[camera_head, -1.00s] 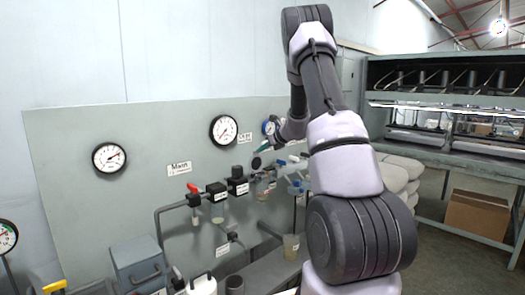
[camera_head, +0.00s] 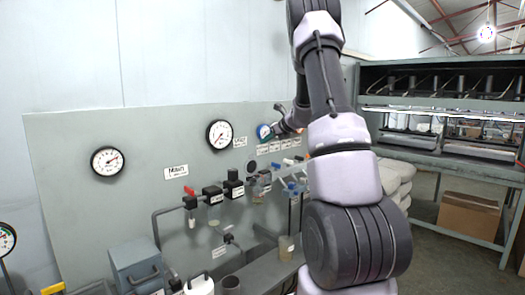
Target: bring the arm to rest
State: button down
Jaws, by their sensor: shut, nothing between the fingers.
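My arm rises from the lower right of the head view, bends near the top edge and reaches back down behind its own links. My gripper (camera_head: 273,136) shows small and partly hidden at the arm's far end, in front of the grey panel. It is shut and empty. It appears beside a small blue-rimmed gauge (camera_head: 263,131); I cannot tell the gap between them.
The grey panel (camera_head: 80,215) carries two white gauges (camera_head: 107,161) (camera_head: 219,134) and valves with red (camera_head: 189,190) and blue handles. White sacks (camera_head: 393,180), a metal rack (camera_head: 440,160) and a cardboard box (camera_head: 468,217) stand at right.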

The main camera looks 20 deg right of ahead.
jog(key=s+a+r+n+g+y, duration=0.1)
jog(key=s+a+r+n, duration=0.65)
jog(key=s, duration=0.25)
jog(key=s+a+r+n+g+y, duration=0.1)
jog(key=s+a+r+n+g, duration=0.1)
jog(key=s+a+r+n, duration=0.55)
jog(key=s+a+f+n+h, duration=0.1)
jog(key=s+n, duration=0.5)
jog(key=s, duration=0.6)
jog(key=s+a+f+n+h, duration=0.2)
jog(key=s+n, duration=0.5)
jog(key=s, duration=0.5)
jog(key=shift+s+a+f+g+h, duration=0.15)
jog(key=shift+s+a+g+h, duration=0.2)
jog(key=shift+a, duration=0.45)
